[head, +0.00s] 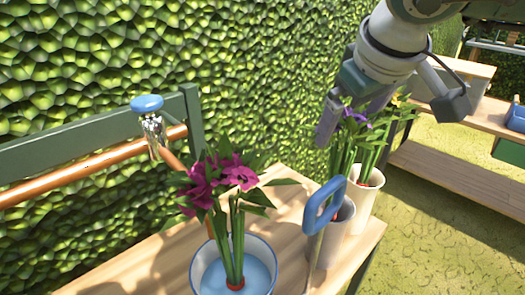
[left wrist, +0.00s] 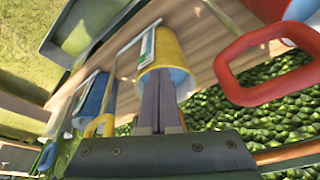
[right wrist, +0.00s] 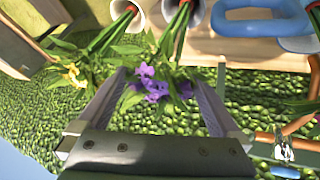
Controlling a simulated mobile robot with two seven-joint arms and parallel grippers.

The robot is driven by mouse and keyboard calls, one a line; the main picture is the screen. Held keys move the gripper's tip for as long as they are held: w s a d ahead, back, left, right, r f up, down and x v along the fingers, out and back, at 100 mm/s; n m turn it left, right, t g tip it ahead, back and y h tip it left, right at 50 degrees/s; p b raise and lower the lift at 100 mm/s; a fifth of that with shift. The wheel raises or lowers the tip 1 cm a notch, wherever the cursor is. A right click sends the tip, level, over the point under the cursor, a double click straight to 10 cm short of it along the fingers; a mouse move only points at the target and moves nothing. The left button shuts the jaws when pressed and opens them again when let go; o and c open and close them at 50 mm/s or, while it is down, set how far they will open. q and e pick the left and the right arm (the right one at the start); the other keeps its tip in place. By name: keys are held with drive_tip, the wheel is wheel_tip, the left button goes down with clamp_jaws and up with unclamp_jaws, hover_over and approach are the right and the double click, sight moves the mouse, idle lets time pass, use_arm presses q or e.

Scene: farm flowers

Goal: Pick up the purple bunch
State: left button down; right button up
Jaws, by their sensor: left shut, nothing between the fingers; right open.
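I cannot tell if the fingers touch any petals or leaves. My left gripper (left wrist: 159,98) is shut and empty, pointing toward a yellow container (left wrist: 168,48); it is not in the head view.
A magenta bunch (head: 225,178) stands in a blue-and-white pot (head: 271,258). Yellow flowers (right wrist: 72,75) are left of the purple bunch. A copper pipe with a blue-topped tap (head: 147,104) runs along the hedge.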

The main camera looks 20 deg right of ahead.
drive_tip(key=x, duration=0.3)
drive_tip(key=s+x, duration=0.1)
drive_tip(key=x, duration=0.1)
drive_tip(key=shift+w+f, duration=0.1)
drive_tip(key=shift+f, duration=0.25)
drive_tip(key=shift+w+f, duration=0.3)
drive_tip(key=shift+f, duration=0.05)
drive_tip(key=shift+r, duration=0.1)
clamp_jaws()
